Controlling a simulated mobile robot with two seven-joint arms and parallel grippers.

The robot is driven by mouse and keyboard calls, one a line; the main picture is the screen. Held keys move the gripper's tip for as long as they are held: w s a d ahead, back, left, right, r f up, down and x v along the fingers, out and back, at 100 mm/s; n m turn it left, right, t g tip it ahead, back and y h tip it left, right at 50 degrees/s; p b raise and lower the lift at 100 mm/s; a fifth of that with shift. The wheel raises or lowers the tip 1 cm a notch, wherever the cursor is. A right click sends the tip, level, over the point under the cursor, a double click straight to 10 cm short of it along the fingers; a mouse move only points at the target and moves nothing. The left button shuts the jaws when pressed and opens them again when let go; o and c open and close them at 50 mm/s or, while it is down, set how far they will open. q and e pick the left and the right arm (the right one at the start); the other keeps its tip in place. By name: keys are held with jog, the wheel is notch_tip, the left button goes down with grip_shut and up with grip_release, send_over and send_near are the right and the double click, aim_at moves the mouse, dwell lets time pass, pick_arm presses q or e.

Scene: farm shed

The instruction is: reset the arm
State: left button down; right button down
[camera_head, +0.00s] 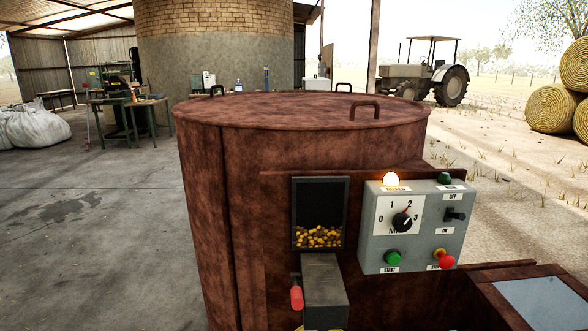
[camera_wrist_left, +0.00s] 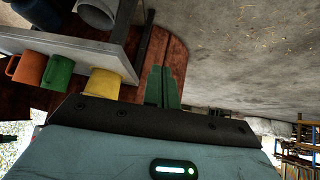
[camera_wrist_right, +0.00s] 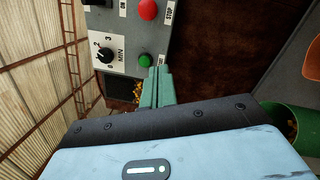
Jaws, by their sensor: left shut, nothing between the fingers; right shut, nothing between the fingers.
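My left gripper (camera_wrist_left: 163,86) shows in the left wrist view with its green fingers together and nothing between them. It is over a brown wooden surface, beside a shelf. My right gripper (camera_wrist_right: 158,86) shows in the right wrist view, also shut and empty. Its fingertips appear near the green start button (camera_wrist_right: 145,60) of the grey control panel (camera_wrist_right: 120,20); contact cannot be told. Neither gripper shows in the head view. There, the control panel (camera_head: 375,255) is on a rust-brown round machine (camera_head: 225,200), with its lamp (camera_head: 391,180) lit.
Yellow and brown pellets (camera_head: 318,237) show in the machine's window, above a chute with a red handle (camera_head: 297,297). Orange (camera_wrist_left: 27,67), green (camera_wrist_left: 58,72) and yellow (camera_wrist_left: 102,83) mugs are close to my left gripper. A green container (camera_wrist_right: 283,125) is right of my right gripper.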

pick_arm(q)
jog(key=r, duration=0.1)
jog(key=w+p, duration=0.1)
jog(key=r, duration=0.1)
jog(key=shift+w+a+r+t+p, duration=0.25)
jog(key=shift+w+r+t+p, duration=0.05)
jog(key=shift+p, duration=0.1)
pick_arm(e)
jog(key=s+a+f+m+g+y, duration=0.1)
jog(key=s+a+f+m+g, duration=0.4)
jog(key=s, duration=0.9)
jog(key=s+a+f+m+g+y, duration=0.2)
jog(key=s+a+f+m+g, duration=0.3)
jog(key=s+a+f+m, duration=0.5)
jog(key=s+f+m, duration=0.4)
jog(key=s+f, duration=0.1)
jog(key=f, duration=0.3)
jog(key=shift+g+y, duration=0.3)
